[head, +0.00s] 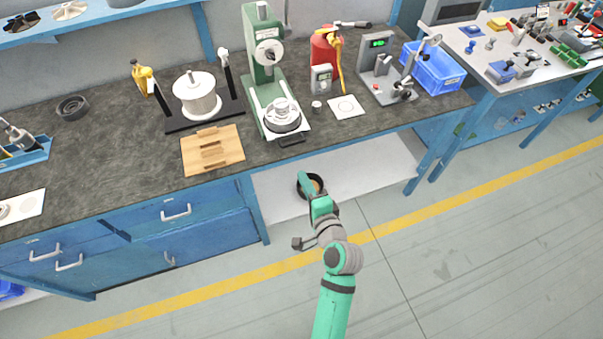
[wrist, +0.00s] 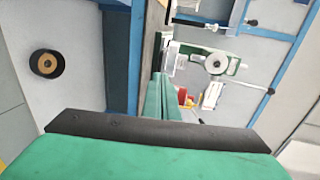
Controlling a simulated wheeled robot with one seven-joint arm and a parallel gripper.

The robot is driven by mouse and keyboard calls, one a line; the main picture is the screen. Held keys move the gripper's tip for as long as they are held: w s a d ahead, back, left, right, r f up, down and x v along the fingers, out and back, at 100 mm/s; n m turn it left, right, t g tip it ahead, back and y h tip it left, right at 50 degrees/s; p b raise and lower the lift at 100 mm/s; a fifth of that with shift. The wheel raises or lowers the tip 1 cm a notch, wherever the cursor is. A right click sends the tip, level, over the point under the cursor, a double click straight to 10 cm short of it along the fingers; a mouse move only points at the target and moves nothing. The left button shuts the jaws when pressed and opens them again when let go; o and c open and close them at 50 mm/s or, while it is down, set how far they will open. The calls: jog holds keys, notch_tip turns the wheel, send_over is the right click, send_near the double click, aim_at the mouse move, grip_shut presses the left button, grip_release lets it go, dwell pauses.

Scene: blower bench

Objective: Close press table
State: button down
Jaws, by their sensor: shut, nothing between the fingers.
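The green press (head: 264,60) stands on the bench, with a column and a round head. Its pale table (head: 302,122) sticks out toward the front edge of the bench, with a dark handle (head: 291,140) at its front. A round dark-rimmed fixture with metal parts (head: 282,115) sits on the table. My gripper (head: 304,178) is shut and empty, in front of and below the handle, apart from it. In the wrist view its green fingers (wrist: 165,98) point toward the bench edge, and the press (wrist: 214,63) shows sideways beyond. The handle cannot be made out clearly there.
A wooden board (head: 212,150) lies left of the press. A grey gauge box (head: 321,78), a red bottle (head: 325,48) and a white card (head: 346,106) are to its right. A black ring-shaped part (wrist: 46,63) lies on the low shelf. The floor in front is free.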

jog(key=x, duration=1.2)
jog(key=shift+w, duration=0.2)
